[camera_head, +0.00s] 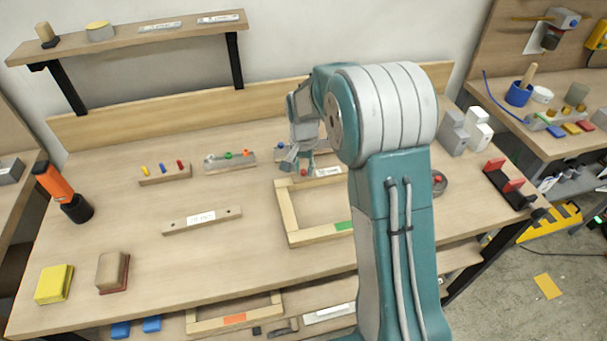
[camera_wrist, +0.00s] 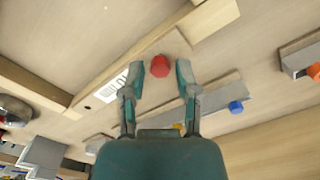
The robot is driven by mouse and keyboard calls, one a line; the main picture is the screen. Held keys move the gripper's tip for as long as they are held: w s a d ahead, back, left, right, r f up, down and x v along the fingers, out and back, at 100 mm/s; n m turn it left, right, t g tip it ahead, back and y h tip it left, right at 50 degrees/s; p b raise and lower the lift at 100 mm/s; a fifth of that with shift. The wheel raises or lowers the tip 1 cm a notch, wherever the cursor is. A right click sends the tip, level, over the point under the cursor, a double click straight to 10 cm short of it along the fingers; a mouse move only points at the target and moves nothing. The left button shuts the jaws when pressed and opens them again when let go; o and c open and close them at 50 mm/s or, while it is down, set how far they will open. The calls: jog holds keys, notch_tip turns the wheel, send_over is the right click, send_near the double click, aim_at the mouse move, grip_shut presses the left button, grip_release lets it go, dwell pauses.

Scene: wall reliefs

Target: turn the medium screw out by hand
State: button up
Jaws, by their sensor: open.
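A red hex-shaped head (camera_wrist: 160,66) lies between my fingertips in the wrist view; it also shows as a small red spot below my gripper in the head view (camera_head: 304,173). My gripper (camera_wrist: 158,72) is open, with a finger on each side of the red piece and gaps showing. In the head view my gripper (camera_head: 297,160) points down at the back of the bench. I cannot tell which one is the medium screw.
A wooden frame (camera_head: 289,214) lies just in front of my gripper. To the left are a grey block with coloured heads (camera_head: 230,161) and a wooden strip with small pegs (camera_head: 166,175). A labelled bar (camera_head: 201,221) lies nearer. My arm hides the bench behind it.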

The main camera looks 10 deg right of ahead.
jog(key=m, duration=2)
jog(key=shift+m, duration=0.3)
grip_shut()
jog(key=n, duration=0.4)
jog(key=shift+n, duration=0.7)
